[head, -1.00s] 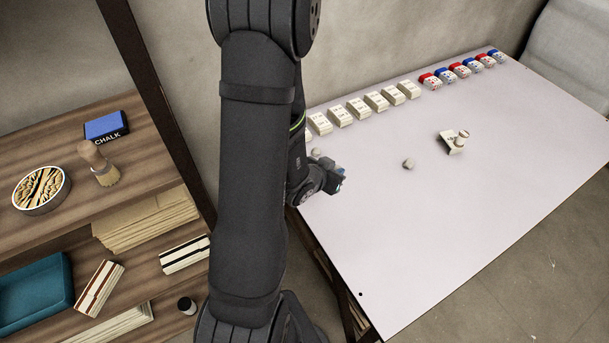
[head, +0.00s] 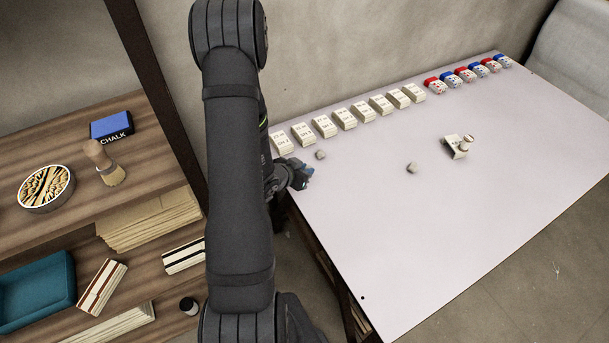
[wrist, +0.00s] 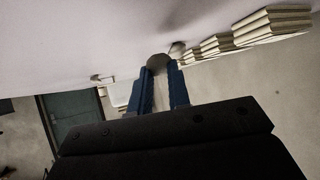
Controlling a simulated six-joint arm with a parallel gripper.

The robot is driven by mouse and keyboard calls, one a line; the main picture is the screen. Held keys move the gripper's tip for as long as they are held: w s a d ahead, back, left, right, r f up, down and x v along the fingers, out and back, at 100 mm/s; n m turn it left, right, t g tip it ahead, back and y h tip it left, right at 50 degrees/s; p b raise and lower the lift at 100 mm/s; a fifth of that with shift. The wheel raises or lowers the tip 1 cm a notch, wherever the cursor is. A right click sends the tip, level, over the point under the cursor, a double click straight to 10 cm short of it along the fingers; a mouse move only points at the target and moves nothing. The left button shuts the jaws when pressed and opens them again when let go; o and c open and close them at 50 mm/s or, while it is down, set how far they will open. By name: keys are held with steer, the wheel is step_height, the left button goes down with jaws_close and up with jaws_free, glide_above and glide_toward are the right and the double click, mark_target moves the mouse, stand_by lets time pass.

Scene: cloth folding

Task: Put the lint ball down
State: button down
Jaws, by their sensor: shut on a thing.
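My gripper (head: 304,176) is at the left edge of the white table (head: 400,230) in the head view, partly behind my own arm. In the wrist view its blue fingers (wrist: 160,90) are shut on a small grey-brown lint ball (wrist: 157,61) at their tips. The held ball cannot be made out in the head view. Another small grey ball (head: 320,155) lies on the table just beyond the gripper. A second loose ball (head: 412,168) lies farther right.
A row of white stacks (head: 346,118) and red and blue pieces (head: 467,75) lines the table's back edge. A small white holder (head: 455,150) with a round piece stands at right. The table's front and middle are largely clear. A wooden shelf (head: 60,140) stands left.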

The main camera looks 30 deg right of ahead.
steer(key=shift+f, duration=1.4)
steer(key=c, duration=1.4)
jaws_free()
steer(key=shift+o, duration=0.2)
steer(key=shift+f, duration=0.25)
steer(key=v, duration=0.6)
steer(key=shift+s+r, duration=0.25)
steer(key=shift+r, duration=0.1)
steer(key=o, duration=0.3)
steer(key=shift+s+a+r, duration=0.25)
steer(key=shift+a+r, duration=0.1)
